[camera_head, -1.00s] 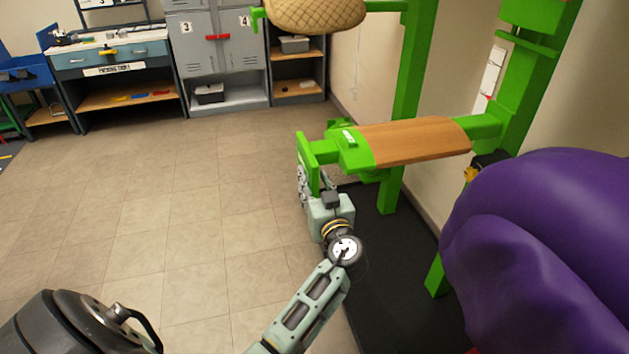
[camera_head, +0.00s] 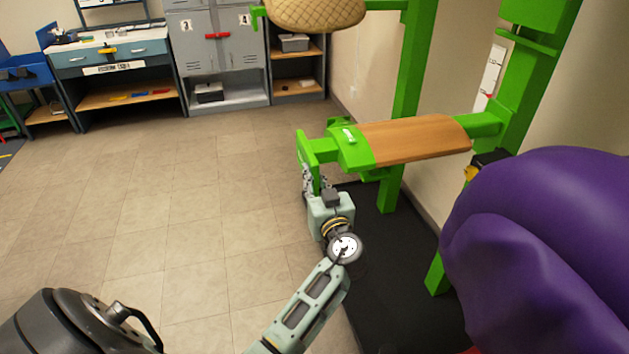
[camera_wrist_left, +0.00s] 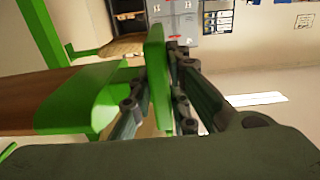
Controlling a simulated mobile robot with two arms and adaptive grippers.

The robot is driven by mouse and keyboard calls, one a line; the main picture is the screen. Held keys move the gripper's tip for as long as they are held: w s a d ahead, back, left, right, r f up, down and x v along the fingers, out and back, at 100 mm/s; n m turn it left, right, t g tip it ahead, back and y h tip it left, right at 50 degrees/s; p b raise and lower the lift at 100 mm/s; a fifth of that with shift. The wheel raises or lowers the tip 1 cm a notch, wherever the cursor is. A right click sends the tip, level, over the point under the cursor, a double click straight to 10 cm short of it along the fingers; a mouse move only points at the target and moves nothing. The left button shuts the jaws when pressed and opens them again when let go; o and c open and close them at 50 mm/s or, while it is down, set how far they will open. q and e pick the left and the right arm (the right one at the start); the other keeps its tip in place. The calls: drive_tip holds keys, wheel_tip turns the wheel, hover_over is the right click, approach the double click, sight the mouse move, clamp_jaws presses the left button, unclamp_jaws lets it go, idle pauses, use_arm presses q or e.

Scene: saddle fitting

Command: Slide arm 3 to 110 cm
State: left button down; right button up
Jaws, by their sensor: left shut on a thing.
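The green rack arm with a wooden top (camera_head: 415,140) reaches out to the left from a green upright post (camera_head: 525,75). Its green end plate (camera_head: 305,155) stands at the arm's outer end. My left gripper (camera_head: 309,180) is at the lower part of this plate, its fingers partly hidden behind it. In the left wrist view, the fingers of my left gripper (camera_wrist_left: 158,100) are on both sides of the green plate (camera_wrist_left: 157,60) and shut on it. The wooden top (camera_wrist_left: 40,95) shows at the left there. I see no number on the arm. My right gripper is not in view.
A quilted tan saddle pad (camera_head: 315,12) rests on a higher arm. A large purple draped thing (camera_head: 545,245) fills the right side. A black mat (camera_head: 390,290) lies below. A workbench (camera_head: 115,55) and grey lockers (camera_head: 215,50) stand at the back. The tiled floor at left is clear.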

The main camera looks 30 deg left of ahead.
sight(314, 162)
use_arm(q)
wheel_tip(314, 162, up, 10)
drive_tip(key=shift+r+p, duration=0.1)
drive_tip(key=shift+p, duration=0.45)
drive_tip(key=shift+f, duration=0.2)
drive_tip(key=c, duration=1.7)
unclamp_jaws()
wheel_tip(314, 162, up, 10)
drive_tip(key=shift+r, duration=0.1)
